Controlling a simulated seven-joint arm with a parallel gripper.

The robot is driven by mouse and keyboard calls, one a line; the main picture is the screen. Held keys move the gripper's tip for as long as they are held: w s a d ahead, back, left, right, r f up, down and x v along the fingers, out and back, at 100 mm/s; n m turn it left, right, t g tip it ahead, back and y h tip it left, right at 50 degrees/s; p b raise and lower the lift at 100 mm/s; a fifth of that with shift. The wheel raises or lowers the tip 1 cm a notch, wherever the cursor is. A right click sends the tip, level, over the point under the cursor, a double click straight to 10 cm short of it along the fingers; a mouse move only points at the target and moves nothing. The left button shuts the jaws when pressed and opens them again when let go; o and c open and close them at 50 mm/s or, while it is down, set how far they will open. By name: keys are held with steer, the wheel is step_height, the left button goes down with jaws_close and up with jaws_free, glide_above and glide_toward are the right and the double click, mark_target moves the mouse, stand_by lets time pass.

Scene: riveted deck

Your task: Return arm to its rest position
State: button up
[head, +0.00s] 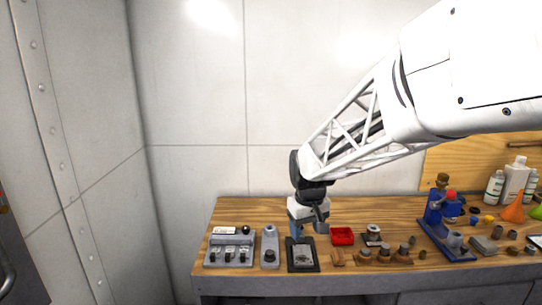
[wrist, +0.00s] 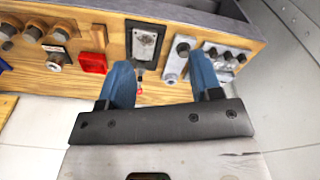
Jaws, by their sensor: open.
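My gripper (wrist: 164,82) shows in the wrist view with its two blue fingers spread apart and nothing between them. In the head view my gripper (head: 299,230) hangs at the end of my white lattice arm, over the back part of the wooden workbench (head: 385,208). It is just behind a dark plate with a grey device (head: 302,254). The fingers are small and partly hidden there. The same plate shows in the wrist view (wrist: 146,42), beyond the fingers.
A grey switch box (head: 230,250) and a grey single-control box (head: 270,247) stand at the left. A red tray (head: 342,236) lies right of the gripper. Blue vise-like equipment (head: 440,212), bottles (head: 515,180) and an orange cone (head: 515,208) crowd the right. A white panel wall (head: 200,100) stands behind.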

steer(key=s+d+r+m, duration=0.1)
steer(key=s+d, duration=0.2)
steer(key=s, duration=0.7)
steer(key=s+d+r+m+t, duration=0.1)
steer(key=s+d+m, duration=0.1)
steer(key=s, duration=0.7)
steer(key=s+d+r+m, duration=0.1)
steer(key=s+d, duration=0.3)
steer(key=s, duration=0.6)
steer(key=shift+s+d+t, duration=0.15)
steer(key=shift+s+t, duration=0.15)
steer(key=shift+s, duration=0.05)
steer(key=shift+w+r, duration=0.1)
